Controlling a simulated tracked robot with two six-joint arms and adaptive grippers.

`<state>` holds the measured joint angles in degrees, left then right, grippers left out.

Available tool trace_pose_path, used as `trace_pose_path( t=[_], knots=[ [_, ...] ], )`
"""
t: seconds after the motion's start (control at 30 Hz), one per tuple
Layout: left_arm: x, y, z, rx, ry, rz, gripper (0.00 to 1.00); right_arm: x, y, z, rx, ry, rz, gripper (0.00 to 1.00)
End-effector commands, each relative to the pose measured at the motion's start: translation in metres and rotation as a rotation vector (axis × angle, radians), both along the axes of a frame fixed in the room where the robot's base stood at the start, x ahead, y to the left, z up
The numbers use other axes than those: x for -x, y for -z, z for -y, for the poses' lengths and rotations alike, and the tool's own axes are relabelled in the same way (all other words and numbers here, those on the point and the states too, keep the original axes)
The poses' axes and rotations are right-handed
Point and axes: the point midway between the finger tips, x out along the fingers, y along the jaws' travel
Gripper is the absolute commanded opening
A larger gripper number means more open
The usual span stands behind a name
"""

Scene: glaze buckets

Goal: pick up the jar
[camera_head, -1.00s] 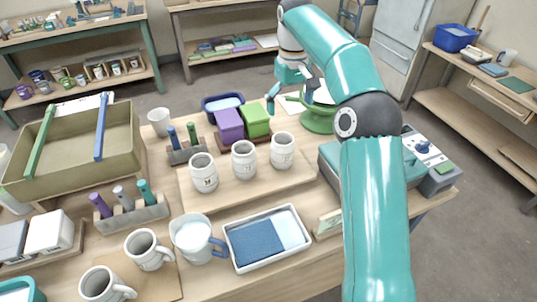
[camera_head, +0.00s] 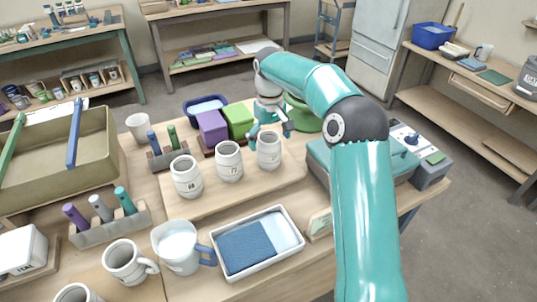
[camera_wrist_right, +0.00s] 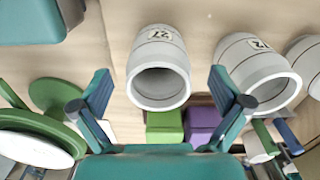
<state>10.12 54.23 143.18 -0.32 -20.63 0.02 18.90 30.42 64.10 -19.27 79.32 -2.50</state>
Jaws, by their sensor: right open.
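The task does not say which jar. My right gripper (camera_head: 270,131) is open and empty at the far side of the right jar, near its rim. In the right wrist view the right jar (camera_wrist_right: 158,85) lies ahead between the spread fingers (camera_wrist_right: 160,76), with a gap on each side. The middle jar (camera_wrist_right: 258,68) shows beside it. My left gripper is not in view.
Behind the jars are a purple block (camera_head: 212,128) and a green block (camera_head: 238,119). A green turntable (camera_head: 306,118) stands close to my right gripper. A white tray with blue cloth (camera_head: 257,243), a pitcher (camera_head: 178,247) and a mug (camera_head: 126,262) are in front. The board (camera_head: 225,196) is clear before the jars.

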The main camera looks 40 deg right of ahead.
Motion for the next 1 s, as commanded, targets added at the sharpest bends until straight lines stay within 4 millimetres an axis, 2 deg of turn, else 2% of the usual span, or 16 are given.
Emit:
trace_pose_path(
  t=[0.33,0.47,0.67,1.0],
  knots=[
    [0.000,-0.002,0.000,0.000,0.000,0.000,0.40,-0.007,0.043,0.004,0.000,0.001,-0.002,1.00],
    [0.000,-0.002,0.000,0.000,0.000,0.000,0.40,-0.007,0.050,0.004,0.000,0.002,-0.001,1.00],
    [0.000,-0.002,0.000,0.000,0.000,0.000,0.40,-0.007,0.050,0.004,0.000,0.002,0.000,1.00],
    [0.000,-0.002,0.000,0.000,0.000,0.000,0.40,-0.006,0.050,0.004,0.000,0.003,-0.002,0.43]
  ],
)
